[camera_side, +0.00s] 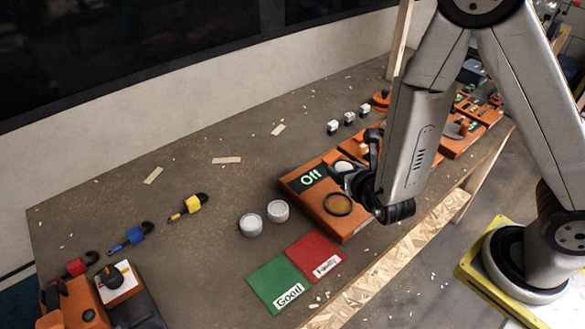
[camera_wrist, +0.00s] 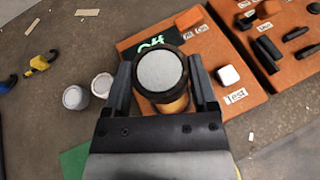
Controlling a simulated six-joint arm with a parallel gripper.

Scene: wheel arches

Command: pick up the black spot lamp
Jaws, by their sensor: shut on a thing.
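The black spot lamp (camera_wrist: 160,73) shows in the wrist view as a round pale grey face in a dark rim, between the two fingers. My gripper (camera_wrist: 160,63) is shut on it, with a finger on each side. In the side view my gripper (camera_side: 352,178) is over the orange test board (camera_side: 297,184), and the lamp is partly hidden by the fingers. The board has a lit "Off" sign (camera_side: 312,178) and an amber disc with a dark ring (camera_side: 338,204). Whether the lamp touches the board I cannot tell.
A green "Good" mat (camera_side: 277,284) and a red "Faulty" mat (camera_side: 315,256) lie in front. Yellow, blue and red-collared tools lie at the left.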

